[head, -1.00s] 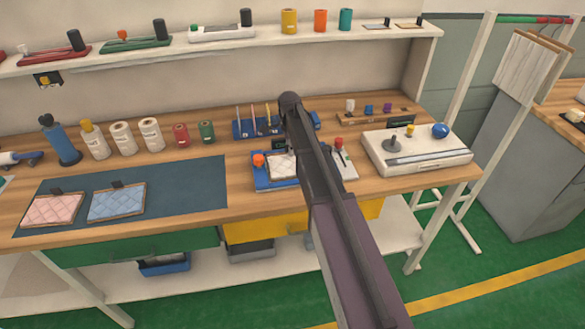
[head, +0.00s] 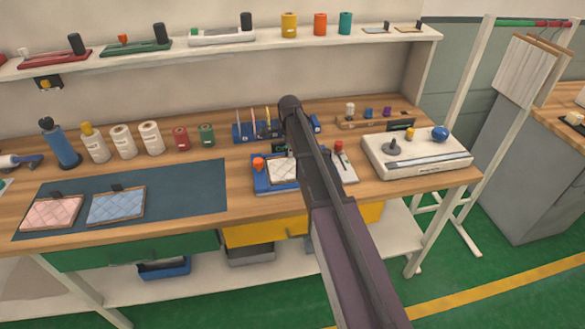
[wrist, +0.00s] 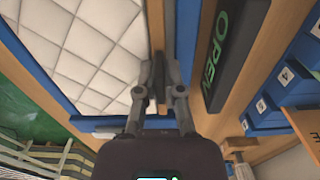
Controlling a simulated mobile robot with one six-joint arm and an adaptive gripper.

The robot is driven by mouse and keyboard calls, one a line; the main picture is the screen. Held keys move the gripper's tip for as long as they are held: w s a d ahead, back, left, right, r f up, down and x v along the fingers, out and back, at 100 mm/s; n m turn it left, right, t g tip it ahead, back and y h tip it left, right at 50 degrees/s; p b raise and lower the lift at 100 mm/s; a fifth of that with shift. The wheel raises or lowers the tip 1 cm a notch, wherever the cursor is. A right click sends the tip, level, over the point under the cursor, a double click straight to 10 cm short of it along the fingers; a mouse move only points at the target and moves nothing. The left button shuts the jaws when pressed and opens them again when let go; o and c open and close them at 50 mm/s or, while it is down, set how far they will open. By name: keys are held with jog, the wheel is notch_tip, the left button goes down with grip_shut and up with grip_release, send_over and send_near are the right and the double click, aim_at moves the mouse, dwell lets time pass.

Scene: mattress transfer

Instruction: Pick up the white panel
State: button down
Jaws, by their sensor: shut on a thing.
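The white quilted panel (head: 283,172) lies in a blue fixture (head: 262,186) at the middle of the bench, with my arm passing just right of it. In the wrist view the panel (wrist: 85,55) fills the upper left, with a wooden edge around it. My gripper (wrist: 156,80) is shut at this edge, on what looks like a small dark tab of the panel. The exact contact is partly hidden by the fingers. In the head view only a small part of my gripper (head: 290,152) shows at the panel's back edge.
A dark sign reading OPEN (wrist: 222,50) stands close beside my fingers. Blue numbered bins (wrist: 285,90) are to its right. Pink (head: 52,212) and blue (head: 117,206) quilted panels lie on the dark mat. A white machine (head: 415,153) stands at the right.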

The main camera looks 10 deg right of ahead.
jog(key=shift+r, duration=0.2)
notch_tip(320, 180, up, 10)
jog(key=p, duration=1)
jog(key=shift+f, duration=0.2)
